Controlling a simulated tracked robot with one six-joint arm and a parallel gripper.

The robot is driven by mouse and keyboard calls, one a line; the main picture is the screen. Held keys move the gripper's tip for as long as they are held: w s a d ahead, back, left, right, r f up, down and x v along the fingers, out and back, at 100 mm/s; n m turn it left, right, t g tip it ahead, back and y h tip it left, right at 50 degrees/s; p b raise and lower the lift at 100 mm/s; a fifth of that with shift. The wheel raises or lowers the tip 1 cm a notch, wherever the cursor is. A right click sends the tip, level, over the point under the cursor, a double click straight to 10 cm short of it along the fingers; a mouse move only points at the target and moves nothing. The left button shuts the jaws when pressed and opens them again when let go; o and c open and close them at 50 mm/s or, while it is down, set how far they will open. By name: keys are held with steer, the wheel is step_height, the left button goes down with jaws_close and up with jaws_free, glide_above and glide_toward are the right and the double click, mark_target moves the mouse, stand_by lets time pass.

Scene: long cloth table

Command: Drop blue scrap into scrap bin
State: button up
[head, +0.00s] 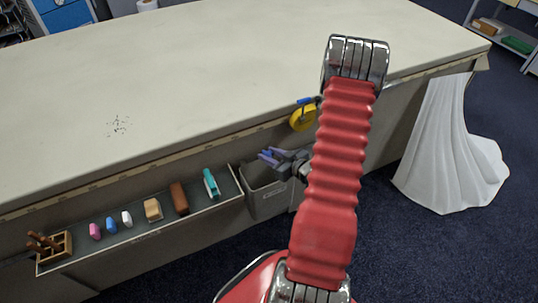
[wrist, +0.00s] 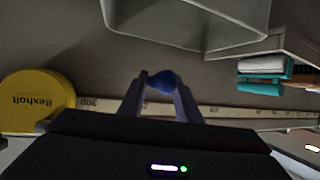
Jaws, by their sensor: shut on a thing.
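My gripper (head: 268,156) is at the table's front side, by the upper opening of the grey scrap bin (head: 267,203). In the wrist view my gripper (wrist: 160,92) is shut on the blue scrap (wrist: 163,79), a small dark blue rounded lump between the fingertips. The grey bin (wrist: 185,22) also shows at the top of the wrist view, apart from the scrap there. In the head view the scrap cannot be told from the bluish fingers. How far the scrap is above the bin is unclear.
A yellow tape measure (head: 303,117) hangs at the table edge; it also shows in the wrist view (wrist: 36,100). The tabletop (head: 200,70) is mostly clear.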

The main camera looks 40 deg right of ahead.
steer(key=shift+f, duration=0.1)
step_height(320, 180, down, 6)
steer(key=shift+r, duration=0.1)
stand_by(0.5)
steer(key=o, duration=1.1)
steer(key=shift+s, duration=0.1)
steer(key=v, duration=1.3)
steer(key=shift+s+r, duration=0.15)
steer(key=shift+s, duration=0.1)
